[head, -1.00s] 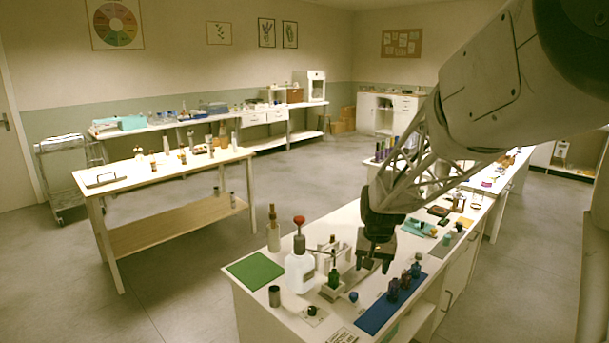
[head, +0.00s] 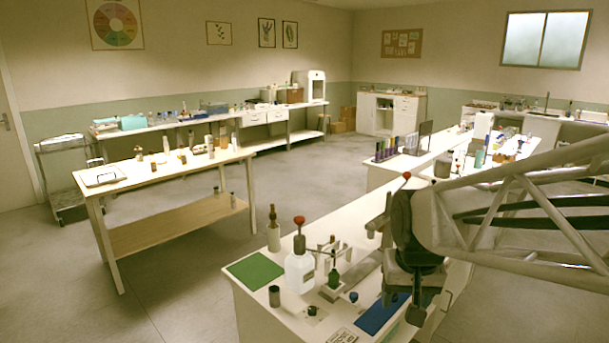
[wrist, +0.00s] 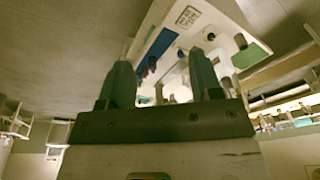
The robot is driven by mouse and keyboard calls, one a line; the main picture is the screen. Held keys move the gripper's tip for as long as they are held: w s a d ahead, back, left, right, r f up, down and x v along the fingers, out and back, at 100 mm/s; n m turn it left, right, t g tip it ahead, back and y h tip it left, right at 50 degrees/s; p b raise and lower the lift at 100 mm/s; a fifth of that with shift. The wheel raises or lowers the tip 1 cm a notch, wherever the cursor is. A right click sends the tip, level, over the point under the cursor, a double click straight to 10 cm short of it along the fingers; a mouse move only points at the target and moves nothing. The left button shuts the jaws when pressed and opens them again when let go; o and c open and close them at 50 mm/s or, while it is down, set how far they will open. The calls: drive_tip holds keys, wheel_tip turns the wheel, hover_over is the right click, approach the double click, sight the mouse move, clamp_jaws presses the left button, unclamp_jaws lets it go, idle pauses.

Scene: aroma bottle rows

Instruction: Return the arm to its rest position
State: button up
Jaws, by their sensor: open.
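My gripper (head: 408,303) hangs over the right side of the near white bench (head: 262,308) in the head view. Its dark wrist covers part of the blue mat (head: 378,316) and whatever stands there. In the wrist view, the two fingers of my gripper (wrist: 160,62) are spread apart with nothing held between them. Beyond them the bench appears at a slant, with the blue mat (wrist: 163,42) and the green mat (wrist: 256,50). My arm comes in from the right edge of the head view.
On the near bench stand a white bottle with a red top (head: 299,268), an amber dropper bottle (head: 273,232), a small green bottle (head: 334,278) and a green mat (head: 255,269). A wooden-topped table (head: 125,180) stands at left. Open floor (head: 200,265) lies between them.

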drive_tip(key=s, duration=1.3)
drive_tip(key=shift+s+d+n+t, duration=0.2)
drive_tip(key=shift+n+t, duration=0.1)
drive_tip(key=shift+n, duration=0.1)
